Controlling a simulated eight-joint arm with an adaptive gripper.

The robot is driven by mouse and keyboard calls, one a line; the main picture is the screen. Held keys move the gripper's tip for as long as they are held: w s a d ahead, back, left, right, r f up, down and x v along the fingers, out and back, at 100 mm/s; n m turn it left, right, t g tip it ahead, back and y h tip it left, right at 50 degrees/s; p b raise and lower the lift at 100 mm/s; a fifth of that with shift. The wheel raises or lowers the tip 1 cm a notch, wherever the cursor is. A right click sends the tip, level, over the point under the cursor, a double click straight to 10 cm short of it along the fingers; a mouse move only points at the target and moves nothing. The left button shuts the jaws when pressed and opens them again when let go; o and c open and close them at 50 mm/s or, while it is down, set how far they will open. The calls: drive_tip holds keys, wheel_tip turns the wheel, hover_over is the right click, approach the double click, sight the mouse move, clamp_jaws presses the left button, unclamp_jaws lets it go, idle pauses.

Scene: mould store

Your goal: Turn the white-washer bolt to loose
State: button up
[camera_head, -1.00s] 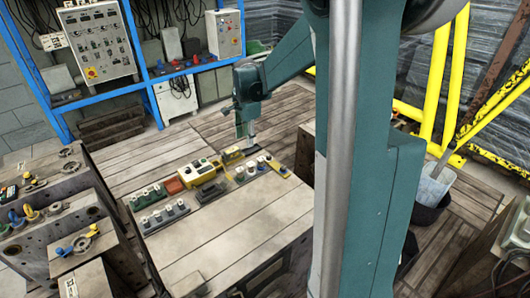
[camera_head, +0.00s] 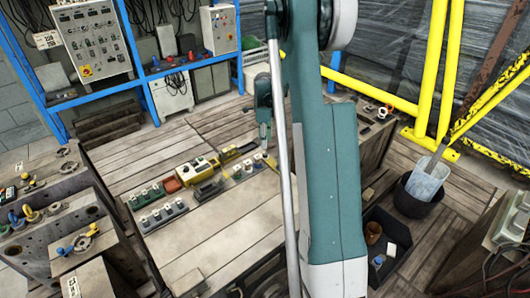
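My gripper (camera_head: 265,142) hangs fingers-down over the far right part of the wooden-topped table, partly beside my own arm. It is small in view, so I cannot tell whether its fingers are open or shut, or whether they touch anything. Below and left of it is a yellow strip with several pale-topped pegs (camera_head: 241,170); its right end is hidden behind my arm. Bolt-like parts also show on the metal blocks at left, including one with a blue lever (camera_head: 67,250) and one with a yellow lever (camera_head: 32,214). I cannot tell which bolt has the white washer.
The table (camera_head: 225,232) also carries a yellow box (camera_head: 197,170), a dark green block (camera_head: 207,191) and grey peg strips (camera_head: 162,214). Its front is clear. A black bin (camera_head: 388,245) and a bucket (camera_head: 422,190) stand at right. Blue shelving (camera_head: 140,65) stands behind.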

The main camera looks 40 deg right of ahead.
sight(265, 154)
drive_tip(key=shift+d+f, duration=0.25)
drive_tip(key=shift+f, duration=0.15)
drive_tip(key=shift+f+b, duration=0.7)
drive_tip(key=shift+f, duration=3.05)
drive_tip(key=shift+c, duration=0.2)
drive_tip(key=c, duration=0.8)
